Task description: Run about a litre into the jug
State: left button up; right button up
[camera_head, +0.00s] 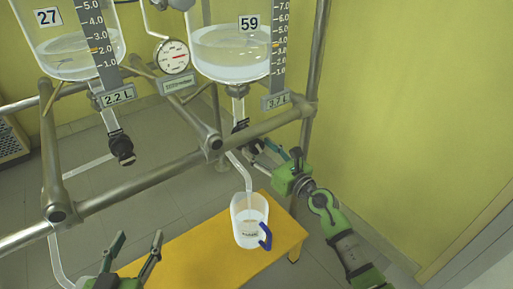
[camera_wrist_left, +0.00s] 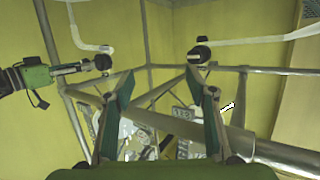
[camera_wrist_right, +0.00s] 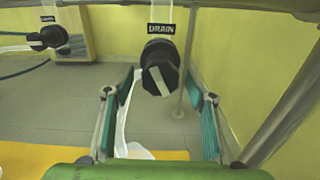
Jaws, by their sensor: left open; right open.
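A clear jug (camera_head: 249,222) with a blue handle (camera_head: 265,237) stands upright on a yellow stool (camera_head: 200,252), under the bent outlet tube (camera_head: 240,172) of reactor 59 (camera_head: 230,50). I cannot tell whether it holds liquid. Reactor 59 holds clear liquid. Its black drain knob (camera_wrist_right: 160,68) with a white stripe, below a DRAIN label (camera_wrist_right: 160,29), shows in the right wrist view. My right gripper (camera_head: 268,155) is open around the line to this knob, which is ahead of its fingertips. My left gripper (camera_head: 137,248) is open and empty at the lower left, away from the jug.
Reactor 27 (camera_head: 75,45) stands at the left, with its own black drain knob (camera_head: 121,147) and a 2.2 L plate (camera_head: 118,96). A metal frame rail (camera_head: 140,182) crosses before the reactors. A round gauge (camera_head: 173,56) hangs between them. Open floor surrounds the stool.

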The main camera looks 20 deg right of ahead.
pick_arm(q)
jog(key=shift+w+d+r+t, duration=0.15)
jog(key=shift+r+t, duration=0.15)
jog(key=shift+r, duration=0.25)
jog(key=shift+w+d+r+t, duration=0.15)
jog(key=shift+r+t, duration=0.15)
jog(key=shift+r, duration=0.25)
pick_arm(e)
jog(key=shift+x, duration=1)
jog(key=c, duration=1.1)
pick_arm(q)
jog(key=shift+a, duration=0.1)
